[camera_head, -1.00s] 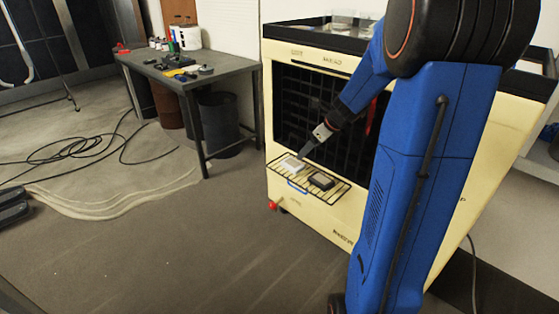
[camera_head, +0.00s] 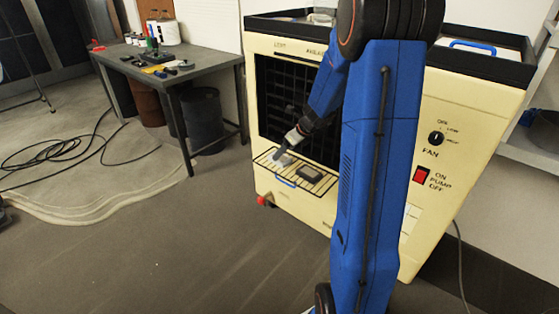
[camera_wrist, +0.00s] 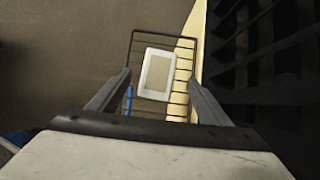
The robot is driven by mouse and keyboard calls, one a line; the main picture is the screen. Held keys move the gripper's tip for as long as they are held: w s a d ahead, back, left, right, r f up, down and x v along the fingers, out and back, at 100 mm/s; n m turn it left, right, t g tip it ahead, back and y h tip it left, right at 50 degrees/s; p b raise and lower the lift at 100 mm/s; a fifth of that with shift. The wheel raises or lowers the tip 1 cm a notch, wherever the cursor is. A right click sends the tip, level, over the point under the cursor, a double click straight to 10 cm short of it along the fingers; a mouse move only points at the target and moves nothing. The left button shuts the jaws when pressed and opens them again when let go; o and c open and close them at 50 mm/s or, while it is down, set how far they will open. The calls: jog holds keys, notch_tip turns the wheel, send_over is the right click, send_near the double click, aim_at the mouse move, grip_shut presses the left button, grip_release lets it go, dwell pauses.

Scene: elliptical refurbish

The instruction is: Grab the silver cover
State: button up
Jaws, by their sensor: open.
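The silver cover (camera_wrist: 157,75) is a flat, pale rectangular piece with a white rim and a tan-grey middle. It lies on a wire rack (camera_wrist: 133,45) on the front of the cream cooler. In the wrist view my gripper (camera_wrist: 160,82) is open, with one finger to the left of the cover and one to the right, and nothing held. In the head view my gripper (camera_head: 286,150) is low over the left part of the rack and partly hides the cover (camera_head: 283,160). I cannot tell whether the fingers touch it.
A dark block (camera_head: 311,172) lies on the rack to the right of the cover. The cooler's black grille (camera_head: 285,100) stands close behind the rack. A grey workbench (camera_head: 205,76) with tools stands to the left. The floor before the cooler is clear.

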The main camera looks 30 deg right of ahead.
aim_at(282, 158)
jog(key=x, duration=0.4)
jog(key=shift+s+a+f, duration=0.1)
jog(key=shift+s, duration=0.05)
jog(key=c, duration=1.4)
jog(key=shift+o, duration=0.2)
